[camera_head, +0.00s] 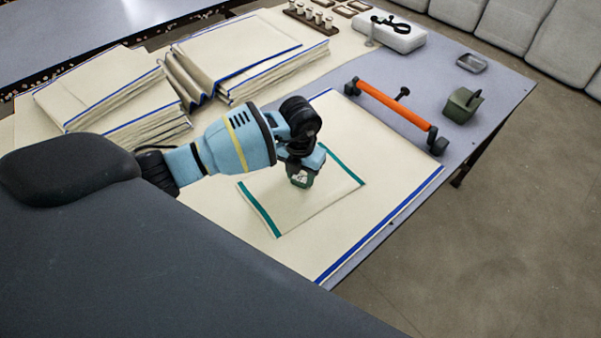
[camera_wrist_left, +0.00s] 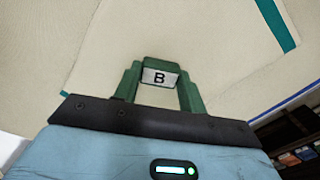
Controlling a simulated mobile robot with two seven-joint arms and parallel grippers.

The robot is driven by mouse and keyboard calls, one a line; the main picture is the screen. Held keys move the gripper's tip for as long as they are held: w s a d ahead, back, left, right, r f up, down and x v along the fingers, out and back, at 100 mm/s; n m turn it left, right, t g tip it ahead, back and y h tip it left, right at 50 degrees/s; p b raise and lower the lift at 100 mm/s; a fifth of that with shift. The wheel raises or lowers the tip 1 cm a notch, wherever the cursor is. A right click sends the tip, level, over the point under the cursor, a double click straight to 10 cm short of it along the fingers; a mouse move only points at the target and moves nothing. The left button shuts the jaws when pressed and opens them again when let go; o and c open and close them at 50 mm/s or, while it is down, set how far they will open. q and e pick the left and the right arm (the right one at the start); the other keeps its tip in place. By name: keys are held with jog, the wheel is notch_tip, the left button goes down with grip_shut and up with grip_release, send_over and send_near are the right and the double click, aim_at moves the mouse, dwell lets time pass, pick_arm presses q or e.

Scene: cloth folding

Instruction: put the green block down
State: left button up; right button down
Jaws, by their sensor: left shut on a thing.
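The green block (camera_wrist_left: 159,62) has a white label with the letter B and sits between the fingers of my left gripper (camera_wrist_left: 160,80) in the left wrist view. In the head view my left gripper (camera_head: 300,165) points down, shut on the block (camera_head: 301,181), over the small cream cloth (camera_head: 322,196) with teal edges. I cannot tell if the block's underside touches the cloth. The cloth lies flat on a larger cream sheet (camera_head: 385,175) with blue edges. My right gripper is not in view.
An orange-handled bar (camera_head: 393,105) and a dark green box-like thing with a handle (camera_head: 461,105) stand on the grey table (camera_head: 480,80) at the right. Folded cloth stacks (camera_head: 245,50) stand at the back left. The sheet right of the small cloth is clear.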

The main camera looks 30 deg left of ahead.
aim_at(300, 179)
pick_arm(q)
jog(key=shift+s+f, duration=0.15)
jog(key=shift+f, duration=0.25)
jog(key=o, duration=0.8)
jog(key=shift+d, duration=0.1)
jog(key=shift+o, duration=0.8)
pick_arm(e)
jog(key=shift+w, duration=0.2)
pick_arm(q)
jog(key=shift+r, duration=0.35)
notch_tip(300, 179, up, 13)
jog(key=p, duration=0.1)
jog(key=shift+f, duration=0.15)
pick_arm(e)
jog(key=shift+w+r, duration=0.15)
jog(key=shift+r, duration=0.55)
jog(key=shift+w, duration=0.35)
pick_arm(q)
jog(key=shift+f, duration=0.1)
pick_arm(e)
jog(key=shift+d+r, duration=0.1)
